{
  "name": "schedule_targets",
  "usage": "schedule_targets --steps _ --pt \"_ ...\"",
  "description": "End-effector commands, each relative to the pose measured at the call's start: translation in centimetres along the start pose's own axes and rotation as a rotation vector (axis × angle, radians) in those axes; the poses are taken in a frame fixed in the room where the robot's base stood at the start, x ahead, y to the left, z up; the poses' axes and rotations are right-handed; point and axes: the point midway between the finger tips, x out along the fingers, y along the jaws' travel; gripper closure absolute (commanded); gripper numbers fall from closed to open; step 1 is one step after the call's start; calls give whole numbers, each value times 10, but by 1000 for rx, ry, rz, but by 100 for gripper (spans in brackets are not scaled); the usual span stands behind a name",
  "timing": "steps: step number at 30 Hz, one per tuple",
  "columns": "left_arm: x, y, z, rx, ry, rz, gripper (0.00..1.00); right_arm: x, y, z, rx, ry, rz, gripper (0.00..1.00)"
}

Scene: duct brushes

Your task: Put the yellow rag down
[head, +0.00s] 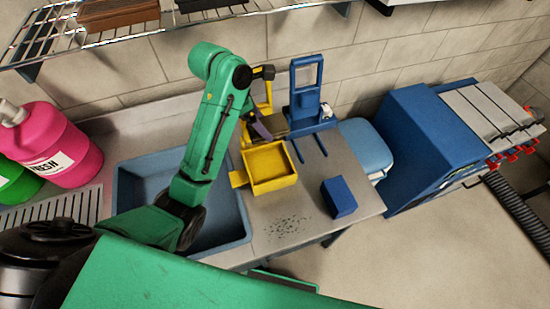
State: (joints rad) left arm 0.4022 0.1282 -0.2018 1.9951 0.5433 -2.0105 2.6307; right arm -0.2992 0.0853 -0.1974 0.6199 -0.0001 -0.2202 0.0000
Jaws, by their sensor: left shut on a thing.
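My left gripper (262,130) is at the back of the counter, partly hidden by my green forearm. It is just behind a yellow tray (270,182) and left of a blue upright frame (306,90). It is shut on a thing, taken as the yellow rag. The rag's outline cannot be told apart from the yellow parts around the gripper, and its contact with the counter is not clear. My right gripper is not in view.
A blue basin (232,222) is set in the counter (310,205) at left. A blue block (339,198) stands near the right edge, and dark specks (286,226) lie in front. Pink (58,145) and green (15,182) bottles stand far left. A wire shelf (215,14) hangs above.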

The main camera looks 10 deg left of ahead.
Motion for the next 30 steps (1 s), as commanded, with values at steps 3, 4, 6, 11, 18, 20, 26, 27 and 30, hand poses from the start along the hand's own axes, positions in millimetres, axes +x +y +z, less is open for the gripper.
schedule_targets --steps 3,4,6,11,18,20,26,27,30 --pt "31 -4 -12 -5 -1 -13 61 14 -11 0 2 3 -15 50" --pt "39 -4 -15 -5 -2 -12 61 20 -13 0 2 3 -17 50" --pt "49 -4 -22 -3 9 -10 61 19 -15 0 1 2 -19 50" --pt "83 -3 -38 -3 13 -8 61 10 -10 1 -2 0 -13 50" --pt "126 -3 -55 0 8 -5 61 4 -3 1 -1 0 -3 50" --pt "134 -3 -59 -1 9 -6 61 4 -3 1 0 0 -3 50" --pt "166 -3 -72 0 7 -4 61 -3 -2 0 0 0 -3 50" --pt "168 -3 -73 0 7 -4 61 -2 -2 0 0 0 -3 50" --pt "169 -3 -73 0 5 -3 61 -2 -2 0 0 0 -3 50"
